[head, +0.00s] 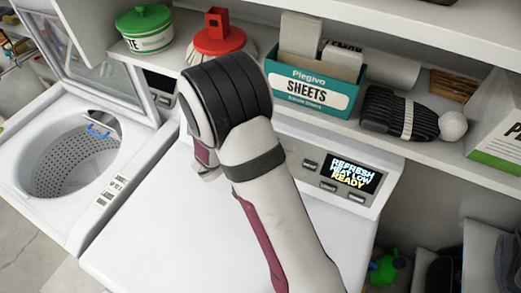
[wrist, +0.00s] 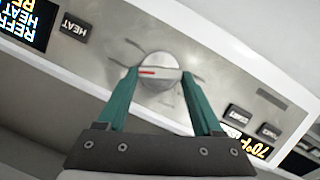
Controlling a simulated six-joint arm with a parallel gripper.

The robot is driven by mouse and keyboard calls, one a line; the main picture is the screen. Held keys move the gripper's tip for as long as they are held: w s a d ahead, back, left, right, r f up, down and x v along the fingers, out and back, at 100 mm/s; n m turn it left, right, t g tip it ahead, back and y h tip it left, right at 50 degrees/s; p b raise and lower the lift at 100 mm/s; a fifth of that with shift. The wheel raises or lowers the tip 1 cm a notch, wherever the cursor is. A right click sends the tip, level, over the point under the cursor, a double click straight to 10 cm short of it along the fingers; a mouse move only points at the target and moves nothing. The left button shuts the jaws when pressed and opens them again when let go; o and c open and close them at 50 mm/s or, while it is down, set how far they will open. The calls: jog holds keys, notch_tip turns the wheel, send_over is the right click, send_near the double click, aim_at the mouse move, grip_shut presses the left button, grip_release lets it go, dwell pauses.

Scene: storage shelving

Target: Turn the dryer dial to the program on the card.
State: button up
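The dryer dial (wrist: 160,72) is a round silver knob on the grey control panel (wrist: 100,50); its red mark points left in the wrist view. My gripper (wrist: 160,73) has its teal fingers apart, one on each side of the dial; I cannot tell whether they touch it. In the head view my arm hides the dial and the fingers. The dryer (head: 140,235) has a display (head: 352,174) reading "REFRESH", "HEAT LOW", "READY"; part of this display (wrist: 25,22) shows in the wrist view. I cannot make out a program card.
An open top-load washer (head: 40,200) stands at left. Panel buttons flank the dial.

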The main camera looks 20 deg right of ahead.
jog(key=c, duration=0.5)
